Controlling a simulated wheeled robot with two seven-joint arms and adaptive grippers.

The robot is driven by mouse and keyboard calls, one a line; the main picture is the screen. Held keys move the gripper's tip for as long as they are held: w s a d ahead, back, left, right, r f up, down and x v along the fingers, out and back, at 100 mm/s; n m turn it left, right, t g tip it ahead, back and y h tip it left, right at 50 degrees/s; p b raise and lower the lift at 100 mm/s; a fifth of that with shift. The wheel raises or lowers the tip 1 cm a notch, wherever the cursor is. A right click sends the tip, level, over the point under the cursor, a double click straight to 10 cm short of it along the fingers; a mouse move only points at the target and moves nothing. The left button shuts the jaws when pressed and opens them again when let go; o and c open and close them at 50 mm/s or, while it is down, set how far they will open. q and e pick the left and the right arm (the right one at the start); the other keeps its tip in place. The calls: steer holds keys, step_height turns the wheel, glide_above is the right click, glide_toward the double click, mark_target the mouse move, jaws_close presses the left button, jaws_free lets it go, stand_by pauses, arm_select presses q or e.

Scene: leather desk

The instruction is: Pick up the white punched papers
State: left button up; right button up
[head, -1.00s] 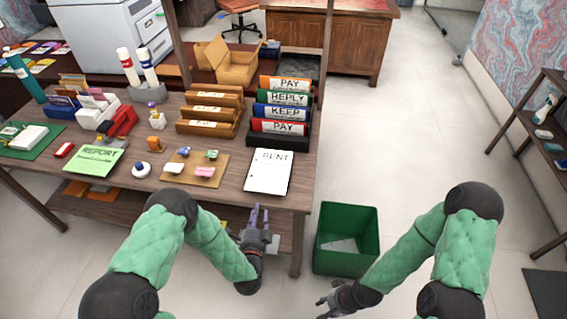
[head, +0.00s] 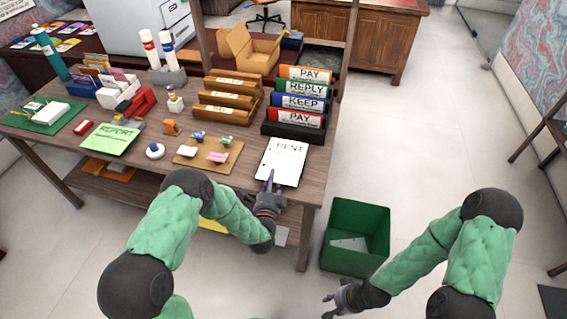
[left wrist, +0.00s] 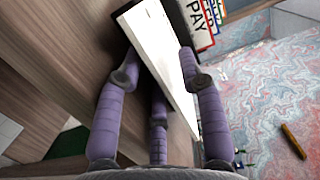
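The white punched papers (head: 282,160), headed RENT, lie flat at the front right edge of the desk. My left gripper (head: 269,183) is at their near edge in the head view. In the left wrist view, the papers (left wrist: 160,40) show as a bright slab between the spread purple fingers of my left gripper (left wrist: 158,65). That gripper is open, and I cannot tell whether any finger touches the papers. My right gripper (head: 327,305) is low at the bottom of the head view, away from the desk, with its fingers apart and nothing in them.
A cork board (head: 209,155) with small notes lies left of the papers. Labelled binders (head: 297,103) stand behind them. A green bin (head: 340,262) with a paper inside stands on the floor right of the desk. Open floor lies further right.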

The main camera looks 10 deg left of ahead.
arm_select(q)
steer(key=shift+w+a, duration=0.1)
steer(key=shift+w, duration=0.7)
steer(key=shift+c, duration=0.3)
jaws_close()
steer(key=shift+r, duration=0.15)
